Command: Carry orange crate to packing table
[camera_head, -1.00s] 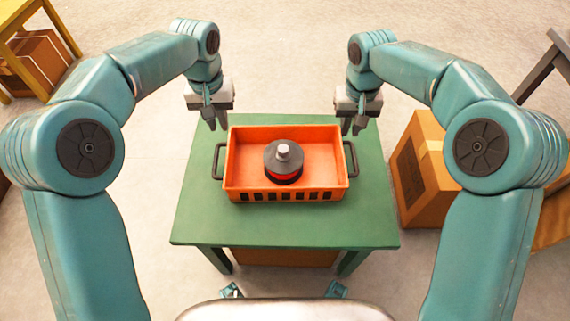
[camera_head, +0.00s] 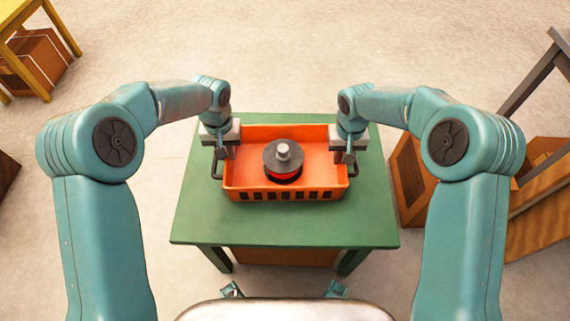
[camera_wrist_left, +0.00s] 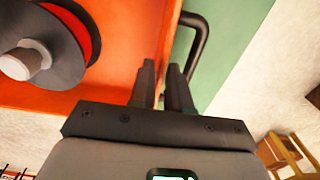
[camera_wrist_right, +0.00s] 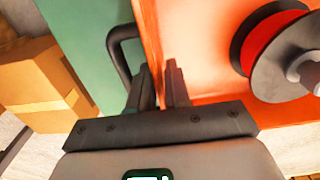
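The orange crate (camera_head: 240,176) sits on a green table (camera_head: 285,222). A black and red spool-like part with a pale knob (camera_head: 283,163) stands in it. My left gripper (camera_head: 224,152) is at the crate's left side wall by its dark handle (camera_wrist_left: 197,45). My right gripper (camera_head: 343,155) is at the right side wall by the other handle (camera_wrist_right: 116,45). In each wrist view the two fingers are apart, one on either side of the wall's rim, with a narrow gap. Firm contact is not visible. No table is labelled as the packing table.
A yellow table (camera_head: 60,22) with cardboard boxes (camera_head: 40,62) below it stands at the far left. A cardboard box (camera_head: 410,180) is close to the green table's right side, beside a dark-legged piece of furniture (camera_head: 532,75). The floor behind the green table is clear.

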